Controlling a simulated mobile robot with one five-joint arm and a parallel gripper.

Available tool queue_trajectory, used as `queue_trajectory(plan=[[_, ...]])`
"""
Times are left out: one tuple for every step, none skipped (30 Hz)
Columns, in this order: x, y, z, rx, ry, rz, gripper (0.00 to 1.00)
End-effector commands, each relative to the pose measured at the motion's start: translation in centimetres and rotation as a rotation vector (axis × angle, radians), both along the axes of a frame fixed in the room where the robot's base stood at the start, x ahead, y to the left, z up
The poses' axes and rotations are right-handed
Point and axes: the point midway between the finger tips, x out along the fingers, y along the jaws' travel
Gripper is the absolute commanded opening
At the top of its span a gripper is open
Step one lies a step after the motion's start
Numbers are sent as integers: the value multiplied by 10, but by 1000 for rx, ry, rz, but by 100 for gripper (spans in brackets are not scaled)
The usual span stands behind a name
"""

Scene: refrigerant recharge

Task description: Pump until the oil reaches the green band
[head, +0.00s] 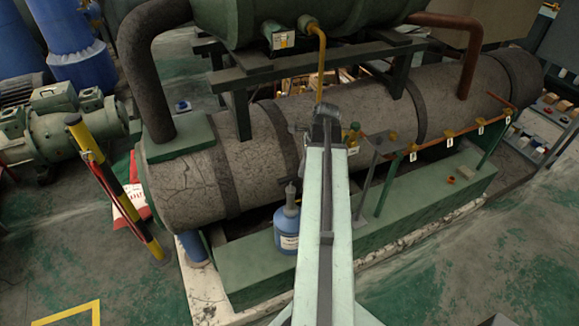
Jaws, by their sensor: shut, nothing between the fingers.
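A blue container (288,228) with a grey neck and a pale label stands on the green base beside my arm. It may be an oil pump can; I cannot tell. My gripper (328,112) is at the far end of my pale arm, over the large grey cylinder (260,160). It is shut and empty, up and to the right of the blue container and apart from it. A small box with a pale, yellow-marked face (283,40) hangs on the upper green vessel. I cannot make out an oil level or a green band. My arm hides part of the cylinder and base.
A yellow pipe (320,65) drops from the upper vessel close to my gripper. An orange pipe with yellow valves and white tags (450,133) runs to the right. A yellow-black post (115,190) stands left. Green floor (470,260) is open at lower right.

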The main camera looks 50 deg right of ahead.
Motion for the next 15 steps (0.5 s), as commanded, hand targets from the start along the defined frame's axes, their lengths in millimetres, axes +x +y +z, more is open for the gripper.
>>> queue_trajectory(plan=[[0, -1, 7, -2, -1, 0, 0], [-1, -2, 11, -2, -1, -1, 0], [-2, -3, 17, -2, -1, -1, 0], [-2, -4, 22, -2, -1, -1, 0], [-3, -4, 27, -2, -1, -1, 0], [-4, -6, 35, -2, -1, -1, 0], [-5, -6, 40, -3, 0, -1, 0], [-5, -7, 46, -3, 0, -1, 0], [-7, -9, 54, -2, 1, -2, 0], [-7, -9, 59, -2, 1, -2, 0], [-8, -10, 64, -2, 1, -2, 0], [-9, -11, 70, -2, 1, -1, 0], [-10, -12, 73, -2, 1, -1, 0], [-11, -13, 75, -2, 1, -1, 0], [-11, -13, 76, -2, 1, -1, 0]])
